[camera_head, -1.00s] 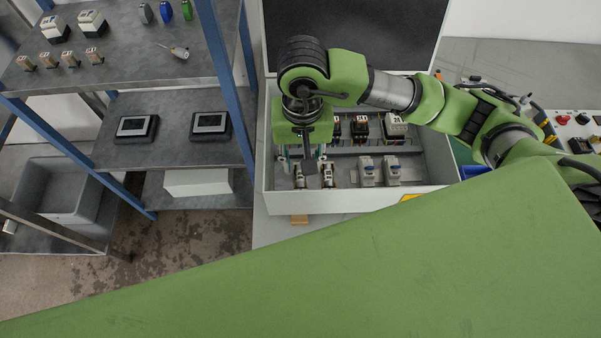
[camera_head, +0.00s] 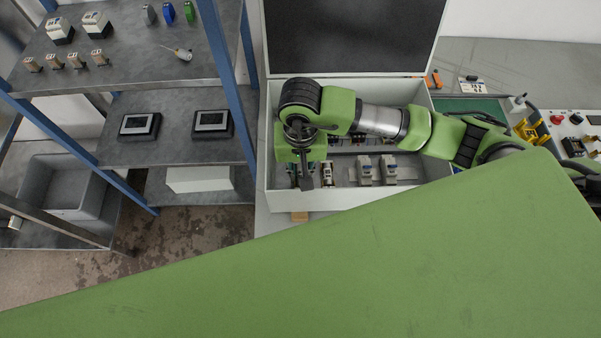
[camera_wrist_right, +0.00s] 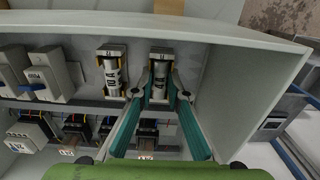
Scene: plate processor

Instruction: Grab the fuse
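A white cylindrical fuse with dark lettering (camera_wrist_right: 160,72) sits upright in its holder in the wrist view. A second, similar fuse (camera_wrist_right: 112,72) is beside it and also shows in the head view (camera_head: 327,173). My right gripper (camera_wrist_right: 160,88) reaches down with one teal finger on each side of the first fuse. Its fingers are apart, with the tips close to the fuse; I cannot tell whether they touch it. In the head view my right wrist and gripper hide most of this fuse. My left gripper is not in view.
The fuses are inside an open grey cabinet (camera_head: 345,198), whose walls stand close around the gripper. Grey-white breakers (camera_head: 364,171) and dark relays (camera_wrist_right: 75,130) share it. A shelf rack (camera_head: 165,145) stands left; a workbench with controls (camera_head: 540,65) is right.

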